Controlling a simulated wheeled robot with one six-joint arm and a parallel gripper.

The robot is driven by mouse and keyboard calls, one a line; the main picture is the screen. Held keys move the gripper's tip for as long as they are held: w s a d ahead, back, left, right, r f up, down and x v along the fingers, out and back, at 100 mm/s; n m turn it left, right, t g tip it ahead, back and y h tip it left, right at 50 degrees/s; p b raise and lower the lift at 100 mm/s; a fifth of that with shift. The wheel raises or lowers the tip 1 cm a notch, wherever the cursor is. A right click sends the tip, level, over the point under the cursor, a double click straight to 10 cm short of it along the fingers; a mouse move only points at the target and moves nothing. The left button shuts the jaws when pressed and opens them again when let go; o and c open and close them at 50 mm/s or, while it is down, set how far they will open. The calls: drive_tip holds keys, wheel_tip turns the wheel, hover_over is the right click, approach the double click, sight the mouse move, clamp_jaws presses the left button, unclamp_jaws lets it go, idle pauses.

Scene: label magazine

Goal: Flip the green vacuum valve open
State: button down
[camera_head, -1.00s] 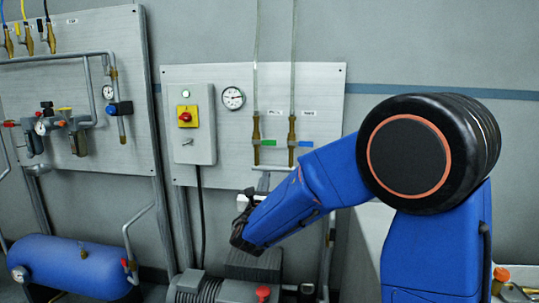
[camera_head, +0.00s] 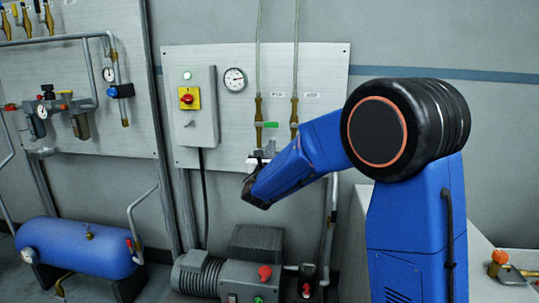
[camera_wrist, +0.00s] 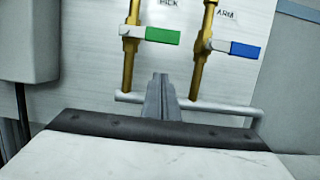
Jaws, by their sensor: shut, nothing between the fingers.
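The green valve handle (camera_head: 271,125) sits on a brass vertical pipe on the wall panel. In the wrist view the green handle (camera_wrist: 162,36) lies horizontal, pointing right, crosswise to its brass valve body (camera_wrist: 132,31), under a label reading "PICK". My gripper (camera_wrist: 160,80) is shut and empty, its fingertips just below the green handle in the picture and apart from it. In the head view my gripper (camera_head: 264,149) is below the green handle, partly hidden by my wrist.
A blue valve handle (camera_wrist: 245,49), also horizontal, is close on the right under the "ARM" label. A grey horizontal pipe (camera_wrist: 222,107) runs below both valves. A grey control box (camera_head: 197,105) with a red knob and a gauge (camera_head: 234,79) are to the left.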

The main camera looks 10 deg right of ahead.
sight(271, 125)
drive_tip(key=shift+w+d+r, duration=0.1)
drive_tip(key=shift+w+r, duration=0.05)
drive_tip(key=shift+r, duration=0.9)
drive_tip(key=shift+w+d+r, duration=0.1)
drive_tip(key=shift+w+r, duration=0.05)
drive_tip(key=shift+r, duration=0.85)
drive_tip(key=shift+r+n, duration=0.15)
drive_tip(key=shift+n, duration=0.25)
